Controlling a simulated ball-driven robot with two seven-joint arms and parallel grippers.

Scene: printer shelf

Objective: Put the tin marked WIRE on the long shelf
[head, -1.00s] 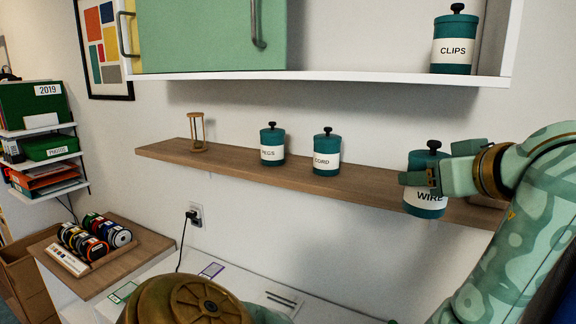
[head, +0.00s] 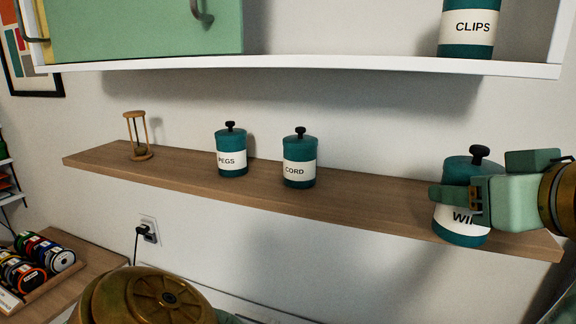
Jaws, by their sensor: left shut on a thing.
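The teal tin marked WIRE (head: 462,224) has a white label and a black knob. It is upright near the right end of the long wooden shelf (head: 370,199). It looks larger than the other tins and covers the shelf's front edge, so it appears in front of or over that edge. I cannot tell whether it touches the shelf. My left gripper (head: 462,197) is shut on the tin, reaching it from the right and hiding part of the label. My right gripper is not in view.
Teal tins marked PEGS (head: 231,160) and CORD (head: 299,174) stand mid-shelf, with an hourglass (head: 137,137) at left. The shelf is clear between CORD and WIRE. Above hangs a white cabinet shelf (head: 330,64) with the CLIPS tin (head: 468,28). Spools (head: 35,258) sit lower left.

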